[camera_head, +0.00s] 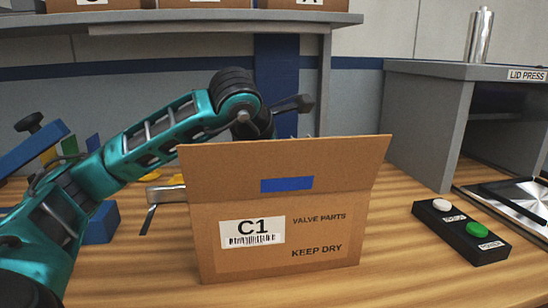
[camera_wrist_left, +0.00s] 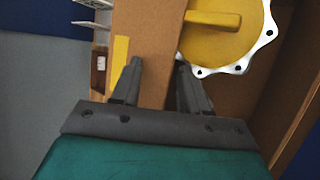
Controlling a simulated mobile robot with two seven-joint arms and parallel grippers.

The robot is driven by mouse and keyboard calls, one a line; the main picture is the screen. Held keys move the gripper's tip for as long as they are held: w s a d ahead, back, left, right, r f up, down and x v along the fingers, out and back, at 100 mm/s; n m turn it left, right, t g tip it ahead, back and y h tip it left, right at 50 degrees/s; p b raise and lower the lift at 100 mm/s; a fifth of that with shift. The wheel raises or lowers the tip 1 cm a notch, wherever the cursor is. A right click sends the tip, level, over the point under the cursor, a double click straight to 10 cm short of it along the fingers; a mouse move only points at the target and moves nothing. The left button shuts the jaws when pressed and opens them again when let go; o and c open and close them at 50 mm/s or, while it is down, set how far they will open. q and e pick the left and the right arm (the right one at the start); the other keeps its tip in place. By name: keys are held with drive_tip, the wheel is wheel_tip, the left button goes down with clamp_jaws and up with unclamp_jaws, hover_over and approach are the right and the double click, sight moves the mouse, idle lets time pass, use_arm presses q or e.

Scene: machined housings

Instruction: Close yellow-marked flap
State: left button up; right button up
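The cardboard box (camera_head: 285,240), labelled C1, stands on the wooden bench. Its near flap (camera_head: 350,165) stands up and carries a blue mark (camera_head: 287,184). The yellow mark (camera_wrist_left: 120,52) shows in the left wrist view on a brown cardboard flap (camera_wrist_left: 150,35). My left arm reaches in from the left and its gripper end is behind the box's raised flap in the head view. In the left wrist view my left gripper (camera_wrist_left: 158,72) has its fingers apart, with the yellow-marked flap at the gap; I cannot tell whether they touch it. My right gripper is not in view.
A yellow housing with a white flange (camera_wrist_left: 222,35) shows beside the right finger. A button box (camera_head: 460,232) and the grey lid press (camera_head: 430,110) stand at the right. A shelf (camera_head: 180,18) with cartons is behind. Blue parts stand at the left.

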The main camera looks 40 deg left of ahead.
use_arm(q)
drive_tip(key=p+v, duration=0.2)
drive_tip(key=v, duration=1.1)
drive_tip(key=shift+p, duration=0.35)
